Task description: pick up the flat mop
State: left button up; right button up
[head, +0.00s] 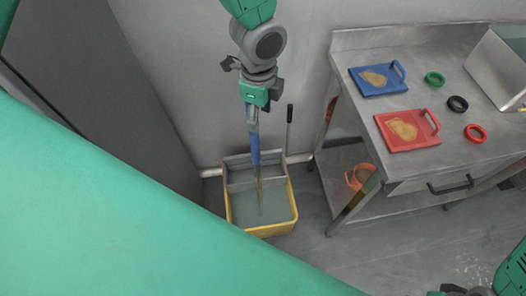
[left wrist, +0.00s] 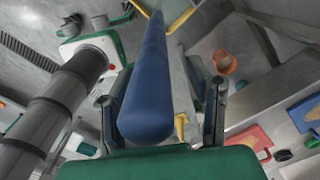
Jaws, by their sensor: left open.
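The flat mop's blue handle (head: 255,150) stands nearly upright, its lower end going into a yellow bucket (head: 268,231) of murky water. The mop head is not clearly seen. My left gripper (head: 254,108) is at the top of the handle, pointing down. In the left wrist view the blue handle (left wrist: 147,85) runs between the two open fingers, with its rounded end close to the palm. Gaps show between the handle and the fingers. My right gripper (head: 462,290) is only partly in view at the bottom right corner.
A grey steel table (head: 350,57) stands right of the bucket, with blue (head: 368,89) and red (head: 414,140) boards and several rings on top. A dark upright stick (head: 289,130) is behind the bucket. A grey panel (head: 110,80) closes the left side.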

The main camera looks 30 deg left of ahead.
pick_arm(q)
jog(key=a, duration=0.3)
jog(key=shift+s+a+f, duration=0.15)
jog(key=shift+s+a, duration=0.05)
jog(key=shift+a, duration=0.1)
grip_shut()
notch_tip(320, 180, up, 28)
jog(key=d, duration=0.1)
jog(key=shift+w+p, duration=0.15)
jog(key=shift+p, duration=0.3)
jog(key=o, duration=0.6)
grip_release()
jog(key=shift+d, duration=0.35)
jog(key=shift+o, duration=1.1)
jog(key=shift+d, duration=0.3)
pick_arm(e)
jog(key=shift+s+a+r, duration=0.1)
jog(key=shift+a+r, duration=0.65)
jog(key=shift+a, duration=0.2)
